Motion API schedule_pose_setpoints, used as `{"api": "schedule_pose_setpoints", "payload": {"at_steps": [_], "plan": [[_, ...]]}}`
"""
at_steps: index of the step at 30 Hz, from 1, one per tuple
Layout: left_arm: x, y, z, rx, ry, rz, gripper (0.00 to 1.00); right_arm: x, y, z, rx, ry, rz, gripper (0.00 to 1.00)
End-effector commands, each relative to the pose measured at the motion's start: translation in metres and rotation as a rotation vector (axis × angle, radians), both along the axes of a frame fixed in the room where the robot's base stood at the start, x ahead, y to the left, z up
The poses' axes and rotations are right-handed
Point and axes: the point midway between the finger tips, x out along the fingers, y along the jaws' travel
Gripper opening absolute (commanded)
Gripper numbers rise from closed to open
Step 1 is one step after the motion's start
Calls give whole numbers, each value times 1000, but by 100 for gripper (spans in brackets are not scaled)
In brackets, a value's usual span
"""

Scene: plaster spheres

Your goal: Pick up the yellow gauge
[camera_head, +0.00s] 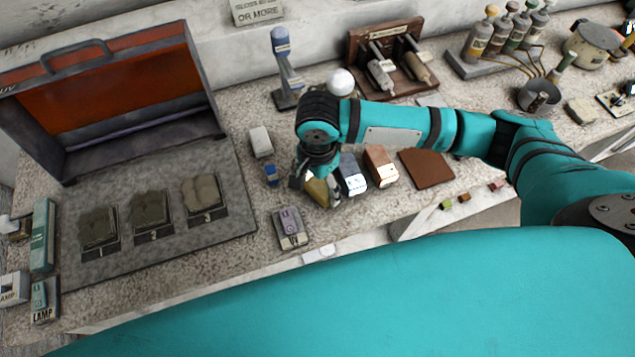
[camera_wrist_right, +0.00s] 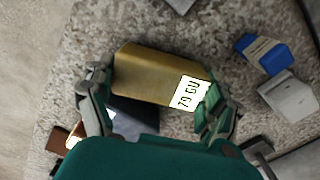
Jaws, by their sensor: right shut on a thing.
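The yellow gauge (camera_wrist_right: 147,78) is a block with a white label printed with dark characters. In the head view the yellow gauge (camera_head: 318,191) shows only partly under my right gripper (camera_head: 320,196). In the right wrist view my right gripper (camera_wrist_right: 158,105) has one finger at each end of the gauge and is shut on it. The wrist view shows speckled counter around the block, and I cannot tell if it is lifted. My left gripper is not in view.
A blue-grey block (camera_head: 352,175) and a copper block (camera_head: 380,166) stand just right of the gripper. A purple device (camera_head: 291,228) lies in front, and a small blue block (camera_head: 271,174) and a white block (camera_head: 261,142) lie to the left. A brown plate (camera_head: 426,168) lies further right.

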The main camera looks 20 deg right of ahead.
Motion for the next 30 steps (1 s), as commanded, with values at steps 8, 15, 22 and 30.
{"api": "schedule_pose_setpoints", "payload": {"at_steps": [8, 15, 22, 30], "plan": [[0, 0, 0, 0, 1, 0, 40, 1, 0, 3, 1, -2, 0, 41], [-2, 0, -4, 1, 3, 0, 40, 1, 1, 26, 3, -2, 1, 41], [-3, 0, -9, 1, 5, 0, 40, -32, 23, 38, 5, 3, 7, 41], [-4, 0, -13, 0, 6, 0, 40, -85, 60, 45, 7, 2, 6, 41]]}}
